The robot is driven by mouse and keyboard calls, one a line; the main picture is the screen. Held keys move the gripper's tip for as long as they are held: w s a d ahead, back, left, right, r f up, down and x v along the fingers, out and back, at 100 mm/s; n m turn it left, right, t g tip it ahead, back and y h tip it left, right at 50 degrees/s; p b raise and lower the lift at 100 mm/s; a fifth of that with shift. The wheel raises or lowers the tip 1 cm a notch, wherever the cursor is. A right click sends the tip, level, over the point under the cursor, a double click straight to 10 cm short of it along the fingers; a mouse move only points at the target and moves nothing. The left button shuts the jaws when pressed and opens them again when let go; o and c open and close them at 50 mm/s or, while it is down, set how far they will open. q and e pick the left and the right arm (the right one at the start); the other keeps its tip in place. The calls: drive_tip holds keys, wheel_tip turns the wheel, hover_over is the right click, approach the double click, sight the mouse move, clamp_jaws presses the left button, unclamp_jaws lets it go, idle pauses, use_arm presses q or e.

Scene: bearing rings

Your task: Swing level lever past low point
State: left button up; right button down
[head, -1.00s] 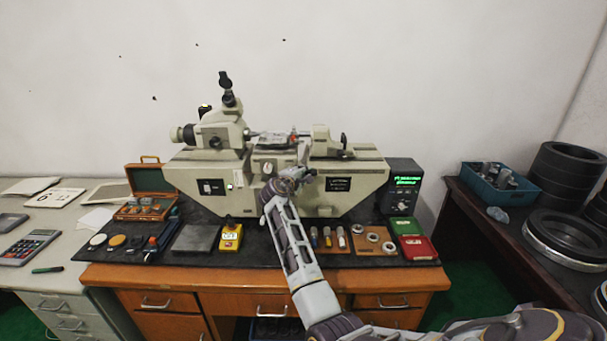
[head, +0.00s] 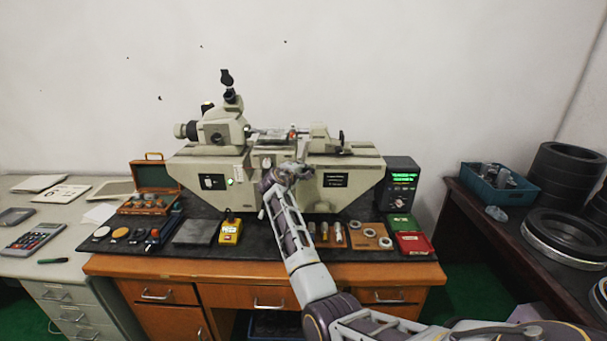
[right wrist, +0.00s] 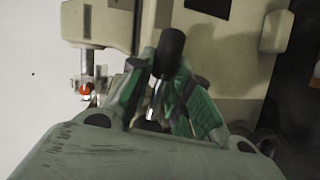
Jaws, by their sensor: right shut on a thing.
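The level lever shows in the right wrist view as a black knob (right wrist: 170,48) on a thin metal shaft (right wrist: 154,104). My right gripper (right wrist: 163,80) has its green fingers shut on the lever, one on each side just below the knob. In the head view my right gripper (head: 290,172) is at the front middle of the beige measuring machine (head: 352,178). There the gripper and wrist hide the lever, so its angle cannot be told. My left gripper is not in view.
A yellow device (head: 230,232) lies left of the forearm. A display box (head: 401,184) with green digits stands right of the machine. Free air lies above the machine.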

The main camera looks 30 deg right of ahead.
drive_tip(key=shift+f+m, duration=0.25)
drive_tip(key=shift+m, duration=0.15)
drive_tip(key=shift+w+a+f+m+y, duration=0.1)
drive_tip(key=shift+a+f+m+y, duration=0.1)
drive_tip(key=shift+f+m+y, duration=0.4)
drive_tip(key=shift+r, duration=0.1)
drive_tip(key=c, duration=1.3)
unclamp_jaws()
drive_tip(key=shift+r, duration=0.1)
drive_tip(key=v, duration=1.2)
